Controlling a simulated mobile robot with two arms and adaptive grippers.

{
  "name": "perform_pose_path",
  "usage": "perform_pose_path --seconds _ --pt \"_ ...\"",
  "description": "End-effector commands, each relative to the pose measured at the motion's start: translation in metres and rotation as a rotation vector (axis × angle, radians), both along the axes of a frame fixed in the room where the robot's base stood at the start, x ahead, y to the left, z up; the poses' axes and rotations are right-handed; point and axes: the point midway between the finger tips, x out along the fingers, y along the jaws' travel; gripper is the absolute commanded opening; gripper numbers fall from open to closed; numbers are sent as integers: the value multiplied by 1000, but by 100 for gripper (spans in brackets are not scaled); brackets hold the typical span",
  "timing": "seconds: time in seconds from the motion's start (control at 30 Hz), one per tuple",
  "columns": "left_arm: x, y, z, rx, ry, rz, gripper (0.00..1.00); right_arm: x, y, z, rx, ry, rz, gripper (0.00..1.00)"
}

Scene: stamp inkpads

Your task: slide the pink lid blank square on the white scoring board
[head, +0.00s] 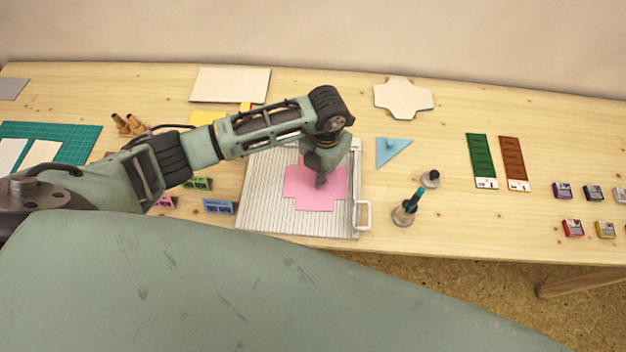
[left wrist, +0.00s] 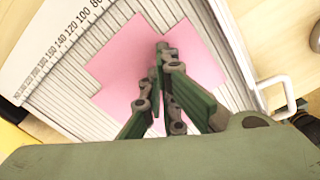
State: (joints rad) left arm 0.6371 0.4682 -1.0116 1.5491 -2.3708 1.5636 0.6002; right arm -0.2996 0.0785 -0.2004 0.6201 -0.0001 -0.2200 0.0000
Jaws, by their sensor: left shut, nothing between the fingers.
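The pink lid blank (head: 309,190) lies on the white scoring board (head: 262,190), toward the board's right side. In the head view its edges look close to parallel with the board's. It also shows in the left wrist view (left wrist: 120,68), on the grooved surface of the board (left wrist: 62,98). My left gripper (head: 320,184) is shut and empty, pointing down over the middle of the blank. Its closed fingertips show in the left wrist view (left wrist: 160,60); whether they touch the blank I cannot tell. The gripper and wrist hide part of the blank. My right gripper is not in view.
A white handle (head: 363,215) sits at the board's right edge. The table's centre right is mostly clear.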

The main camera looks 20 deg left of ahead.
Motion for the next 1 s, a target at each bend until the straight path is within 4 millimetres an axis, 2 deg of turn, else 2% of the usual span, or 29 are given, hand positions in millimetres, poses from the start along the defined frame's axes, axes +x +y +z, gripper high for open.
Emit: perform_pose_path --seconds 0.57,1.0 --pt "7 2 0 0 0 -1 0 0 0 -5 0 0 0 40" --pt "23 7 -2 0 -1 0 0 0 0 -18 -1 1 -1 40"
